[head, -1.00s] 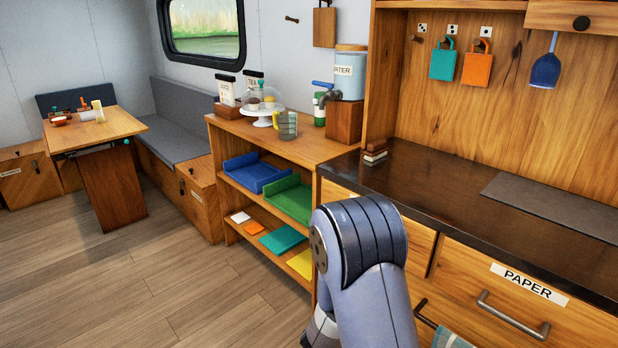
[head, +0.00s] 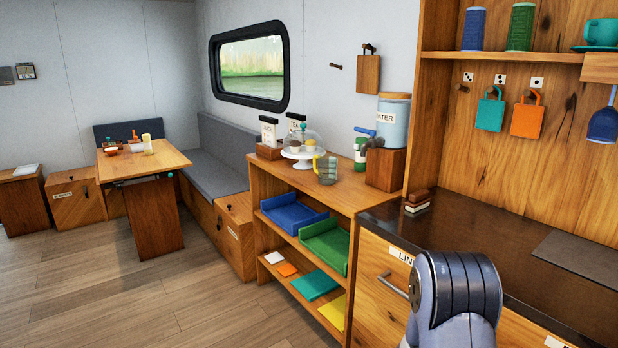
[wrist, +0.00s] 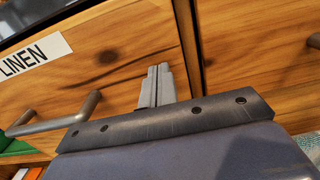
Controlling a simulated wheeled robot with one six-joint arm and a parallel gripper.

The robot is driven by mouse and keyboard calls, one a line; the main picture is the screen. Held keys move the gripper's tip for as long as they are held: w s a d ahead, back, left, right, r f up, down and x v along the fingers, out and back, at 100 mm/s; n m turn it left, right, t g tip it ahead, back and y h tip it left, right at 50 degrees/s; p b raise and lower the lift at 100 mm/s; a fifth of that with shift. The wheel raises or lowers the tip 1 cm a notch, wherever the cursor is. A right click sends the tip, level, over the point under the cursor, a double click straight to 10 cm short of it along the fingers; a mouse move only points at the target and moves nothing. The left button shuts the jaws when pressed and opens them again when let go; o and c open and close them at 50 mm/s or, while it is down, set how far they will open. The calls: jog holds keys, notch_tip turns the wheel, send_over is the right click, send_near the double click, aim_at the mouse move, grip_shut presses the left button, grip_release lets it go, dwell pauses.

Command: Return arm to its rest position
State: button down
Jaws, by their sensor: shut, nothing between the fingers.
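My arm (head: 458,300) is folded low at the bottom right of the head view, in front of the wooden drawers below the dark counter. My gripper is hidden in the head view. In the wrist view my gripper (wrist: 157,70) is shut and empty, its fingers together. Behind it is the wooden front of the drawer labelled LINEN (wrist: 110,65). Its grey bar handle (wrist: 55,122) is left of the fingers. I cannot tell how wide the gap to the drawer front is.
The dark counter (head: 480,245) is at right, with a small stack of blocks (head: 418,200) on it. A shelf unit (head: 262,180) with blue and green trays stands beside it. A table (head: 168,161) is farther left. The wooden floor at left is clear.

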jog(key=shift+v, duration=0.8)
jog(key=shift+s, duration=0.1)
